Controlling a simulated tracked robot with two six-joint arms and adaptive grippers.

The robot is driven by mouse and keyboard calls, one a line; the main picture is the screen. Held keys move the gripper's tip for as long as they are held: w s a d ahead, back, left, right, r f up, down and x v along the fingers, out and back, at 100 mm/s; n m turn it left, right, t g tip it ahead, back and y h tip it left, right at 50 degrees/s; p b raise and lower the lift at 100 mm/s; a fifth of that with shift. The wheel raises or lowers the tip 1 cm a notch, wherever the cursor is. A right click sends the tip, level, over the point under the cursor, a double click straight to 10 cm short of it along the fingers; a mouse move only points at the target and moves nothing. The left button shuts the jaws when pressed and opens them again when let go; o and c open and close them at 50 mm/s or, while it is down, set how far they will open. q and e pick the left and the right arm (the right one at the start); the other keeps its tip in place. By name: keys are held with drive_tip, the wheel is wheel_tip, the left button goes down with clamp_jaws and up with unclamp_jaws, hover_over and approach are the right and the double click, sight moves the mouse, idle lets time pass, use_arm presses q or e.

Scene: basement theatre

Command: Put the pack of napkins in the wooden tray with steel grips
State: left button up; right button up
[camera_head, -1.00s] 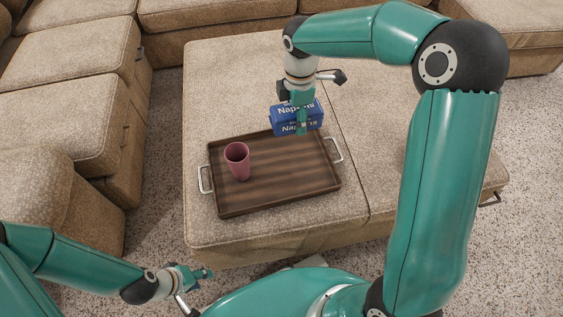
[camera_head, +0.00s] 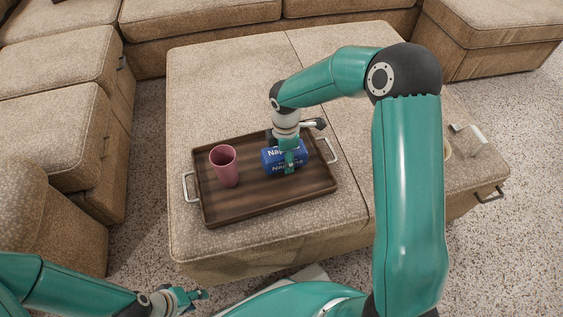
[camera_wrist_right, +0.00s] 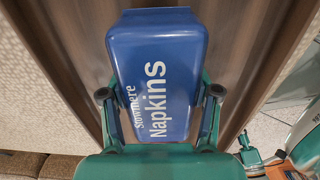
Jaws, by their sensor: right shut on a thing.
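The blue pack of napkins (camera_head: 270,158) is over the right part of the wooden tray with steel grips (camera_head: 240,208). My right gripper (camera_head: 289,165) is shut on it from above. In the right wrist view the pack (camera_wrist_right: 155,70) sits between the two fingers (camera_wrist_right: 160,105), with the tray's brown floor (camera_wrist_right: 225,50) behind it. I cannot tell whether the pack touches the tray floor. My left gripper (camera_head: 190,298) is low at the front left, away from the tray; its jaw opening is too small to judge.
A pink cup (camera_head: 224,168) stands upright in the left part of the tray, left of the pack. The tray lies on a beige ottoman (camera_head: 220,80), with sofas around it. A glass-like object (camera_head: 468,138) is at the ottoman's right side.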

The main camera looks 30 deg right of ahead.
drive_tip(key=shift+f, duration=0.4)
drive_tip(key=shift+f, duration=0.15)
drive_tip(key=o, duration=1.2)
wheel_tip(320, 180, up, 12)
drive_tip(key=p, duration=0.4)
